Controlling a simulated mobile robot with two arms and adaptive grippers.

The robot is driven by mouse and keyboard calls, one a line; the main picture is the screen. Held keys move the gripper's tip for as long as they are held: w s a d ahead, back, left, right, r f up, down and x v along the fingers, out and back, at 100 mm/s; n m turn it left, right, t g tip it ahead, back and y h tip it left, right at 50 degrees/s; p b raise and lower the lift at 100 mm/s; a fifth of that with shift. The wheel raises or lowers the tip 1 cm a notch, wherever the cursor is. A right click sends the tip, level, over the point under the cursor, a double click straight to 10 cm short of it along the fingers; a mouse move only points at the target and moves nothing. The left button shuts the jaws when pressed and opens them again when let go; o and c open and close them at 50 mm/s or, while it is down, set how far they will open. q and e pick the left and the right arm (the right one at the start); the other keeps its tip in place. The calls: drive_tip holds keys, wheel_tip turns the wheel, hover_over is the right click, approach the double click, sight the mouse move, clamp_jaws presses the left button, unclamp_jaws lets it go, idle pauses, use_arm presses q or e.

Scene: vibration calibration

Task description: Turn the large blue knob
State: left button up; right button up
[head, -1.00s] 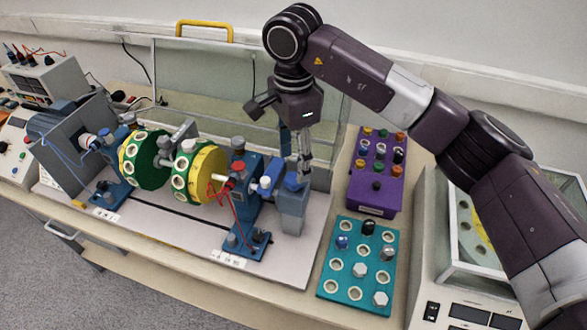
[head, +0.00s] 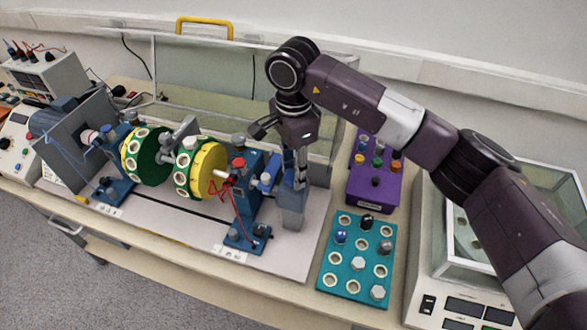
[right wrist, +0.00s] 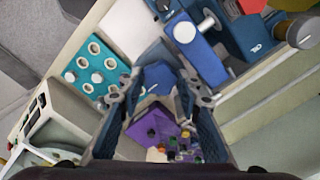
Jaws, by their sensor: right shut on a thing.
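The large blue knob (right wrist: 158,76) sits on top of a grey block (head: 291,212) at the right end of the rotor rig. In the head view the knob is mostly hidden by my gripper. My right gripper (head: 300,178) points down at it from above. In the right wrist view my right gripper (right wrist: 158,84) has one finger on each side of the knob and is shut on it. A pale mark shows on the knob's top. My left gripper is not in view.
A blue bearing stand (head: 246,190) with red wires stands just left of the block, beside a yellow and green disc (head: 207,170). A teal tray (head: 329,281) and a purple box (head: 371,194) lie to the right. A clear-walled balance (head: 470,280) stands far right.

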drive_tip(key=shift+c, duration=0.4)
drive_tip(key=m+b, duration=0.2)
drive_tip(key=shift+f+b, duration=0.15)
drive_tip(key=shift+b, duration=0.15)
drive_tip(key=m+b, duration=0.2)
drive_tip(key=shift+m, duration=0.3)
drive_tip(key=m+b, duration=0.5)
drive_tip(key=m, duration=0.1)
drive_tip(key=m+b, duration=0.3)
drive_tip(key=m, duration=0.3)
drive_tip(key=shift+m+b, duration=0.35)
drive_tip(key=shift+m, duration=0.05)
drive_tip(key=m+b, duration=0.1)
drive_tip(key=m, duration=0.2)
drive_tip(key=shift+b, duration=0.3)
drive_tip(key=shift+r+m+b, duration=0.25)
drive_tip(key=shift+m+b, duration=0.3)
drive_tip(key=shift+m, duration=1.15)
